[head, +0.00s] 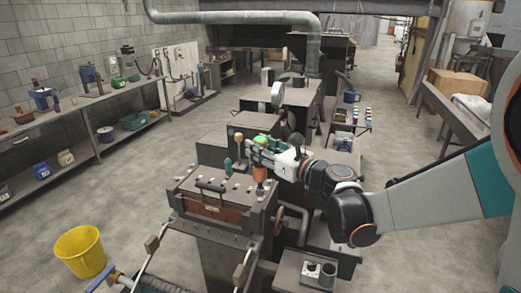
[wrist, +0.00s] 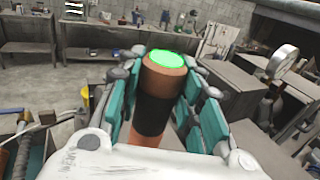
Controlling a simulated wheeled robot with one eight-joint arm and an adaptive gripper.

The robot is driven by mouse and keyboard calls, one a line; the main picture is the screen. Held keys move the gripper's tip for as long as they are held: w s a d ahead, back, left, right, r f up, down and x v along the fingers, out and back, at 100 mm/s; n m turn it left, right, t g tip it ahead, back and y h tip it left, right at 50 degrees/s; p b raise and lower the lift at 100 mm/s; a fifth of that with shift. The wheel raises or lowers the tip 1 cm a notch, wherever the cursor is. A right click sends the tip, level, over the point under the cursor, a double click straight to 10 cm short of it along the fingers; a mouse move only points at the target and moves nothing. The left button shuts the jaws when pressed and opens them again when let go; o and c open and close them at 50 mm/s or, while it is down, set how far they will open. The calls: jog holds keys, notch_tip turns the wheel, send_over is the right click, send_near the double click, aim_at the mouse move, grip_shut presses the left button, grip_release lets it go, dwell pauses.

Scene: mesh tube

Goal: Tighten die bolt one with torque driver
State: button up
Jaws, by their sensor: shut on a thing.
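The torque driver (head: 260,174) has an orange and black body with a bright green top. My gripper (head: 262,156) is shut around it and holds it upright over the back right part of the die block (head: 196,184). In the wrist view the driver (wrist: 160,100) stands between the teal finger pads of my gripper (wrist: 158,105), its green cap facing up. Several small bolts show on the block's top plate, but I cannot tell which is bolt one. The driver's lower tip is hidden in the wrist view, and I cannot tell whether it touches a bolt.
A black handle (head: 211,186) rises at the block's front. A teal-handled tool (head: 228,166) and a tan-topped tool (head: 239,143) stand behind the block. A yellow bucket (head: 80,251) is on the floor at left. A socket block (head: 319,271) lies on a lower shelf.

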aim_at(261, 139)
jog(key=shift+r+p, duration=1)
jog(key=shift+r, duration=0.65)
